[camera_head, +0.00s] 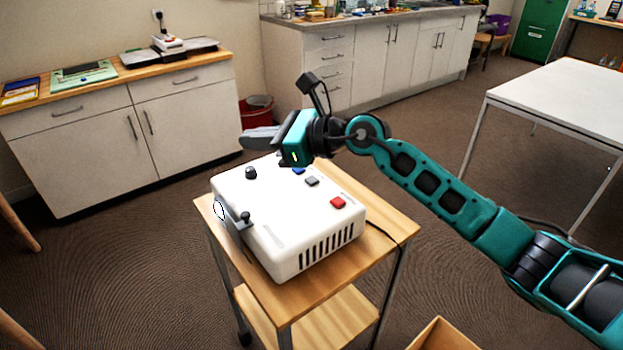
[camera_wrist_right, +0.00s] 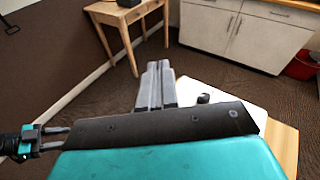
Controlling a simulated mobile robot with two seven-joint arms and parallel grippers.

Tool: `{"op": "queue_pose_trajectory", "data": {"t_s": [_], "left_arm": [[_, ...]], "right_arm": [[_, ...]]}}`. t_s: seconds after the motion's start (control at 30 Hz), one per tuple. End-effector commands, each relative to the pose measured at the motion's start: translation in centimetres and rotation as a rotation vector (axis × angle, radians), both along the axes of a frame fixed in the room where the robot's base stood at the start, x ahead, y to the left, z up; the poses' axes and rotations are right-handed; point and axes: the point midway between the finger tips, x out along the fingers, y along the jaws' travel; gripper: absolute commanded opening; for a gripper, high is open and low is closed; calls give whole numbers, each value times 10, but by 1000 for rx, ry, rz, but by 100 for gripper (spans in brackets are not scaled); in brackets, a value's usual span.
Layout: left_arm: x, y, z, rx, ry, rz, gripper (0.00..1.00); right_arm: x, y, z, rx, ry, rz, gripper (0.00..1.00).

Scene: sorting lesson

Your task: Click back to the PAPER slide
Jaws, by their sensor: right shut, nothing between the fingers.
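A white box-shaped projector (camera_head: 290,215) stands on a small wooden trolley. On its top are a blue button (camera_head: 298,170) partly behind my right gripper, a grey button (camera_head: 312,181), a red button (camera_head: 338,202) and a black knob (camera_head: 250,173). My right gripper (camera_head: 245,138) is shut and empty above the projector's far edge, beside the blue button and pointing left. Its shut fingers also show in the right wrist view (camera_wrist_right: 155,85). My left gripper (camera_wrist_right: 58,136) shows small at the left of that view, its fingers apart and empty. No slide picture is in view.
The trolley top (camera_head: 385,228) has little bare room around the projector. A dark cable runs off its right side. A white table (camera_head: 565,95) stands at right, a low cabinet (camera_head: 120,140) at left and a red bin (camera_head: 256,112) behind.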

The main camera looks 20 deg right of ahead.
Motion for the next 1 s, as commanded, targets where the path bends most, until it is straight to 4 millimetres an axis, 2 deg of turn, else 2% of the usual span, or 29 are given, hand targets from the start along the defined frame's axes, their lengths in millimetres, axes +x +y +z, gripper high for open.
{"op": "queue_pose_trajectory", "data": {"t_s": [0.03,0.13,0.2,0.33,0.47,0.77,1.0], "left_arm": [[0,0,0,0,0,0,43],[0,0,0,0,1,0,43],[0,0,0,0,1,0,43],[-1,0,-1,-1,3,0,43],[-3,0,-1,0,5,0,43],[-3,-1,-2,-1,7,0,43],[-3,-1,-9,-1,7,0,43]], "right_arm": [[15,-20,-7,-178,-29,-5,0],[35,-60,-20,-472,-41,-21,0],[43,-85,-24,-613,-33,-35,0],[50,-113,-25,-753,-17,-56,0],[52,-121,-26,-794,-11,-62,0],[52,-121,-26,-790,-10,-61,0],[51,-120,-38,-789,-9,-60,0]]}}
